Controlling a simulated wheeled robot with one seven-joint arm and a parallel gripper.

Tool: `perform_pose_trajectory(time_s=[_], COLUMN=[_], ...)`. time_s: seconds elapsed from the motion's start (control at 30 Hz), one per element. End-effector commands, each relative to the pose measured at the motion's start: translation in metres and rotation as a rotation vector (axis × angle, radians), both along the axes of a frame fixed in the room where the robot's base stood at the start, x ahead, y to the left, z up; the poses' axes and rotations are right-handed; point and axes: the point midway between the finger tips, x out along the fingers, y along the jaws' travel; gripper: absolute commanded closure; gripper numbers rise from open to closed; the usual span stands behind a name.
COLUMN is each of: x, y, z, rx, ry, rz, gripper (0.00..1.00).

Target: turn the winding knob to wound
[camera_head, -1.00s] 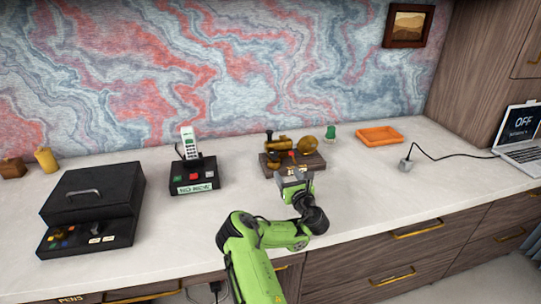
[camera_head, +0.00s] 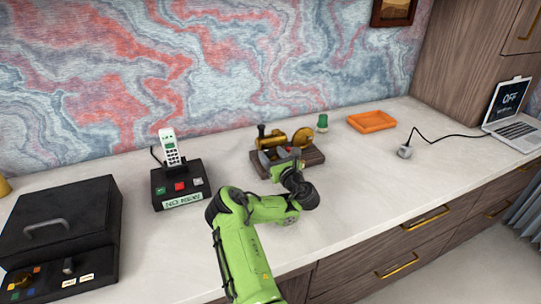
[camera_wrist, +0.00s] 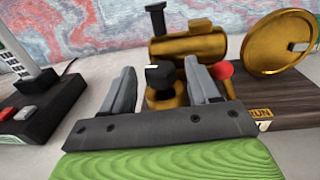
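A brass model engine on a dark wooden base (camera_head: 252,158) stands at the back of the desk. It also shows in the wrist view, with a horizontal brass boiler (camera_wrist: 188,47), a black chimney, a large brass flywheel (camera_wrist: 278,43) and a small red knob (camera_wrist: 223,70). A black knob with a white mark (camera_wrist: 160,77) sits on a brass mount in front of the boiler; I take it for the winding knob. My gripper (camera_wrist: 160,68) is open, with one finger on each side of this black knob in the picture. I cannot tell whether they touch it. My gripper (camera_head: 283,158) partly hides the engine in the head view.
A black phone base (camera_head: 180,186) with a white handset stands left of the engine. A black box (camera_head: 60,230) is further left. A green object (camera_head: 322,123), an orange tray (camera_head: 371,122) and a grey corded device (camera_head: 404,152) lie to the right. The front desk surface is clear.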

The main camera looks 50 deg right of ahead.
Motion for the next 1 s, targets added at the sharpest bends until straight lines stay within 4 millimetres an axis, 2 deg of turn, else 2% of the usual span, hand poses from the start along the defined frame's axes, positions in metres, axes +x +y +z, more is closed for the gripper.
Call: perform_pose_trajectory(time_s=[0.03,0.33,0.67,1.0], x=[0.0001,0.0002,0.0014,0.0061], y=[0.0000,0.0001,0.0021,0.0093], z=[-0.0001,-0.0002,0.0020,0.0058], rx=[0.000,0.000,0.001,0.002], ry=[0.000,0.000,0.003,0.010], rz=[0.000,0.000,-0.049,-0.285], gripper=[0.48,0.94,0.94,0.94])
